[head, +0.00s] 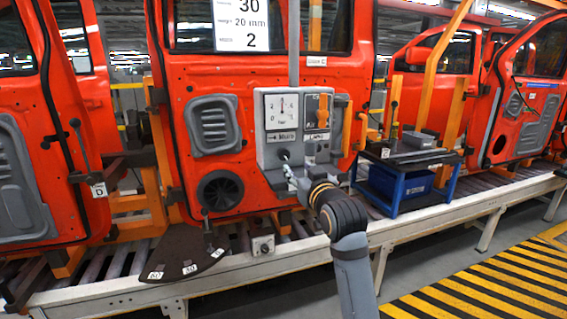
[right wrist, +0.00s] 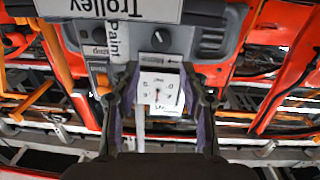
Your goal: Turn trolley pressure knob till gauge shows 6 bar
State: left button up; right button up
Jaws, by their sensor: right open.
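A grey panel (head: 264,152) on the red door line carries a white square gauge (head: 282,110) with an upright needle. Its scale is too small to read surely; it shows upside down in the right wrist view (right wrist: 160,88). Below the gauge are an arrow label (head: 282,138) and a dark round knob (head: 284,155), also in the right wrist view (right wrist: 160,40). A second dark knob (head: 310,149) sits to its right. My right gripper (head: 290,175) is open just below the first knob; in its wrist view the fingers (right wrist: 160,80) stand apart with nothing between them. Contact is not visible. My left gripper is out of view.
An orange device (head: 319,106) is on the panel's right half. A blue trolley (head: 396,190) with a dark top stands to the right. A pale conveyor rail (head: 200,281) runs below the red doors. Striped floor (head: 490,285) lies free at lower right.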

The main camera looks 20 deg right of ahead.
aim_at(285, 155)
jog(key=w+p, duration=0.2)
jog(key=w, duration=0.7)
jog(key=shift+w+a+p, duration=0.1)
jog(key=shift+w+p, duration=0.25)
jog(key=shift+p, duration=0.05)
jog(key=shift+w, duration=0.35)
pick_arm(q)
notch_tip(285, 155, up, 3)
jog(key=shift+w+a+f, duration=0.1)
pick_arm(e)
jog(key=shift+a, duration=0.1)
jog(key=c, duration=0.9)
